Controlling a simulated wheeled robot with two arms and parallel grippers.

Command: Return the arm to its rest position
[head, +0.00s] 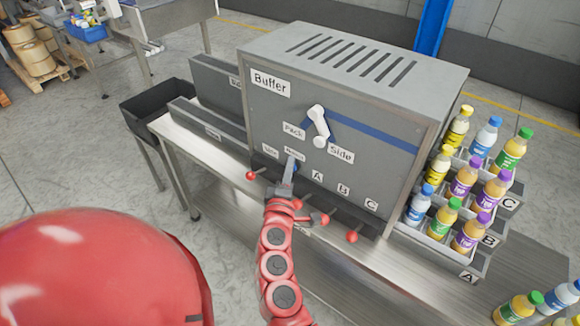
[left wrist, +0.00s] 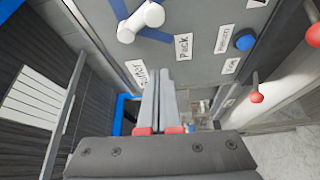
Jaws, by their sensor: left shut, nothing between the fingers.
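My left gripper (head: 289,172) is in front of the grey Buffer machine (head: 268,130), close to its lower front by the small labels. Its two fingers are together with nothing between them, also seen in the left wrist view (left wrist: 160,75). The machine's white selector handle (head: 318,126) sits between the Pack and Side labels, above my gripper; it also shows in the left wrist view (left wrist: 141,21). A blue button (left wrist: 245,41) shows on the panel in the left wrist view. My right gripper is not in view.
Red-knobbed levers (head: 352,238) stick out along the machine's lower front edge. Bottles stand in lettered racks (head: 466,262) at the right. A black bin (head: 158,104) stands at the left end of the metal table (head: 190,150).

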